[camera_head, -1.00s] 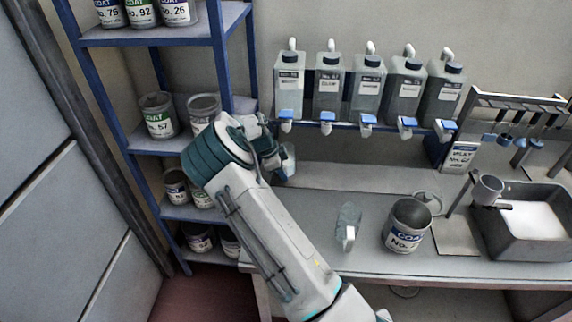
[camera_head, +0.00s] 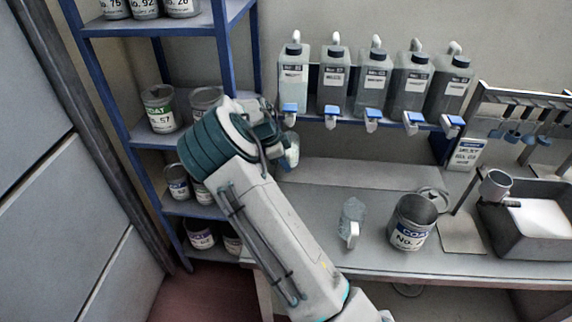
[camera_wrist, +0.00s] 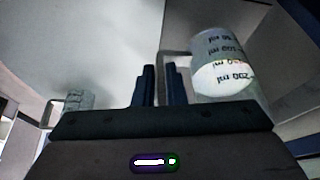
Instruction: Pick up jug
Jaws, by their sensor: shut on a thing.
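A small clear jug (camera_wrist: 225,70) with ml markings shows large in the wrist view, tilted in the picture. My gripper (camera_wrist: 161,75) is shut on its handle, with the two dark fingers close together. In the head view the held jug (camera_head: 292,150) is partly visible just right of my wrist, in front of the wall above the bench's left end. My fingers are hidden there behind the arm. A second clear jug (camera_head: 351,222) with a pale handle stands on the bench, apart from my gripper.
Several dispensers (camera_head: 335,85) with blue taps line a ledge above the bench (camera_head: 310,210). A blue shelf rack (camera_head: 160,142) with cans is close to my arm's left.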

